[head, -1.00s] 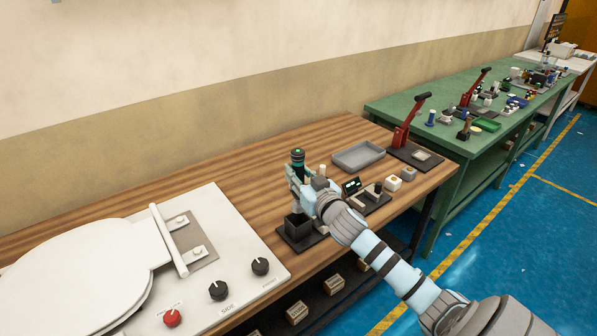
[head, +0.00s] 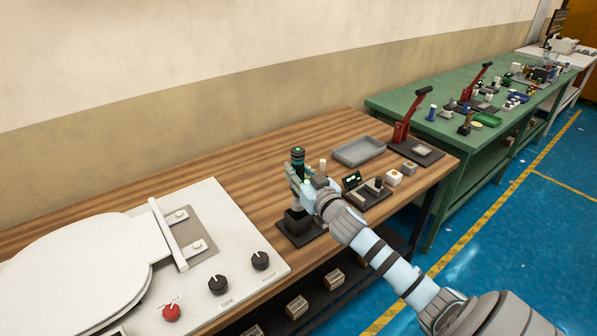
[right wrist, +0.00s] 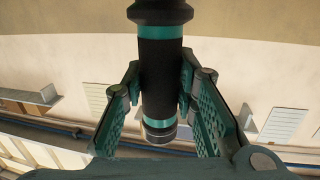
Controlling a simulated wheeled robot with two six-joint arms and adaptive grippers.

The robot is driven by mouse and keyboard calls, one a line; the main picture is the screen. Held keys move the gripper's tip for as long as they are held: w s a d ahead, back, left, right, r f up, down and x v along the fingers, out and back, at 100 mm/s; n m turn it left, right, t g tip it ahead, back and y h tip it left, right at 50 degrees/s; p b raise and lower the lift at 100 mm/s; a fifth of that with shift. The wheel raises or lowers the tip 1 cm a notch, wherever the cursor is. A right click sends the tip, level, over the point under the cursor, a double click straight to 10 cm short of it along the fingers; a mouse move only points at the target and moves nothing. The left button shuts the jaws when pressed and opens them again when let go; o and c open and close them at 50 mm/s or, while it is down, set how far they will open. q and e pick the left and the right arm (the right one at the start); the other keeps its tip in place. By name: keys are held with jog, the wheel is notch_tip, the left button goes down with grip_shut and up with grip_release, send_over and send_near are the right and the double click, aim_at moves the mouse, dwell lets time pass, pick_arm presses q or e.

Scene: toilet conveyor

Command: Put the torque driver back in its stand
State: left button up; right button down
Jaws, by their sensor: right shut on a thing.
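The torque driver (head: 297,158) is black with teal bands and stands upright in my right gripper (head: 298,180). The right wrist view shows the driver (right wrist: 160,75) between both fingers, with the pads against its sides. The stand (head: 298,222) is a dark block on a flat black base, on the wooden bench. The gripper and driver are directly above the stand. The driver's lower end is hidden behind the gripper in the head view, so I cannot tell how deep it sits in the stand. My left gripper is not in view.
A white toilet seat (head: 85,265) on a panel with knobs (head: 218,285) lies to the left. Right of the stand are a small display (head: 352,181), a grey tray (head: 359,151) and a red-handled press (head: 405,125). Bare bench lies behind the stand.

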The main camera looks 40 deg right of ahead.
dwell(0.4)
jog(key=shift+f+b, duration=3.35)
jog(key=shift+f, duration=0.6)
jog(key=c, duration=1.2)
grip_release()
jog(key=shift+r, duration=0.1)
jog(key=shift+s, duration=0.1)
